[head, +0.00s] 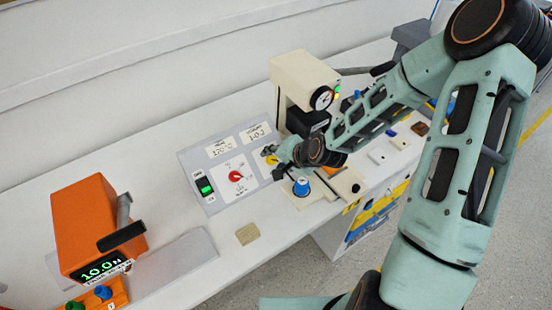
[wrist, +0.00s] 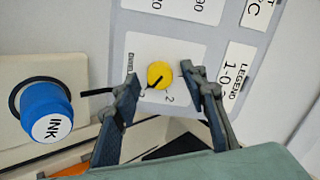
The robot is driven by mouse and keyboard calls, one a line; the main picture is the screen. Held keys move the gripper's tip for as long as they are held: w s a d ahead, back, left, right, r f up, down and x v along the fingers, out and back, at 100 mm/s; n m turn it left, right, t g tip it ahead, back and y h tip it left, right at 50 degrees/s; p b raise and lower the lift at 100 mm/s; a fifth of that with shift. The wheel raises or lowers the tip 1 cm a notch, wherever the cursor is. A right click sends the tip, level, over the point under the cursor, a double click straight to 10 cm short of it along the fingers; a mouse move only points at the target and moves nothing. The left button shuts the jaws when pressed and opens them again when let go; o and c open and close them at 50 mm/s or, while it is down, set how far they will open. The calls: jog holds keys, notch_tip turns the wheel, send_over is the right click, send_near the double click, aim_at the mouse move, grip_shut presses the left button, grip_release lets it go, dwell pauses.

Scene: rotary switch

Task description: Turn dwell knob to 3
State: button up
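The yellow knob (wrist: 160,74) sits on a white plate of the grey panel, with a small sideways label that I cannot read surely. A dark pointer line on it points to the lower left in the wrist view. A "2" is printed below the knob; other marks are too small to read. My gripper (wrist: 162,77) is open, one finger on each side of the knob, with gaps showing on both sides. In the head view the yellow knob (head: 270,159) is partly hidden by my gripper (head: 281,164).
A cream press (head: 300,75) stands behind; an orange box (head: 85,220) is at left.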

jog(key=v, duration=1.2)
dwell(0.6)
